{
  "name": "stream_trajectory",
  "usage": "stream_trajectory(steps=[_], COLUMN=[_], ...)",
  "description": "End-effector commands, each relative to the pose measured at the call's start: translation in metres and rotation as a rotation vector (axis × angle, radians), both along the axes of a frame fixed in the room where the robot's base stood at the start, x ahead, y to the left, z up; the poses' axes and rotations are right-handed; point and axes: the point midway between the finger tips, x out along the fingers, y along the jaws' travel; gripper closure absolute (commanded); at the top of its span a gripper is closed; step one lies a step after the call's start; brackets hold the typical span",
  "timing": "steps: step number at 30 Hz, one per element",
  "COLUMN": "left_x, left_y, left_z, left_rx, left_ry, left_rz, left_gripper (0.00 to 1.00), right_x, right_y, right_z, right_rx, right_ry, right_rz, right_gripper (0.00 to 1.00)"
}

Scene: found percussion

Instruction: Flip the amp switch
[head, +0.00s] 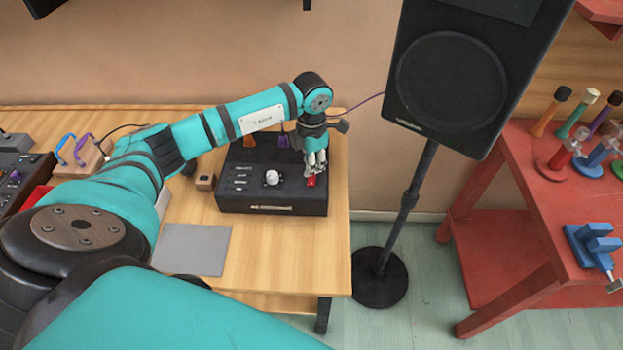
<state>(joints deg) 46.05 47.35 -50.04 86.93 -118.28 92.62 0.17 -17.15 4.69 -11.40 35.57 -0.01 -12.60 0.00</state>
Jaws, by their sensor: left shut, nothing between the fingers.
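The amp is a black box (245,205) on the wooden table, with a white knob (272,178) in the middle of its top and small white labels on the left. A small red switch (311,181) sits at the right of its top. An orange part (250,141) and a purple part (284,140) stand at its back edge. My left gripper (316,172) points down over the right side of the amp, shut and empty, with its fingertips right at the red switch. I cannot tell whether they touch it. My right gripper is not in view.
A grey sheet (193,249) lies on the table in front of the amp. A small tan block (205,181) is left of it. A large black speaker (455,75) on a stand is to the right, near a red table (545,200) holding coloured items.

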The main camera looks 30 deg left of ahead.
Motion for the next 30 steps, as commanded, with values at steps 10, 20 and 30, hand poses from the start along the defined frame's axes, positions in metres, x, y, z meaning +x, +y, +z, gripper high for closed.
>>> stream_trajectory(steps=[10,20,30], left_x=[0.0,0.0,0.0], left_y=[0.0,0.0,0.0], left_z=[-0.006,-0.011,-0.016], left_rx=[0.0,0.0,0.0], left_ry=[0.0,0.0,0.0], left_rz=[0.0,0.0,0.0], left_gripper=[1.0,1.0,1.0], right_x=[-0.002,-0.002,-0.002], right_y=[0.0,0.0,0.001], right_z=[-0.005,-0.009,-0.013], right_rx=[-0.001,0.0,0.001], right_ry=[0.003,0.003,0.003], right_rz=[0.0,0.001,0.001], right_gripper=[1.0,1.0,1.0])
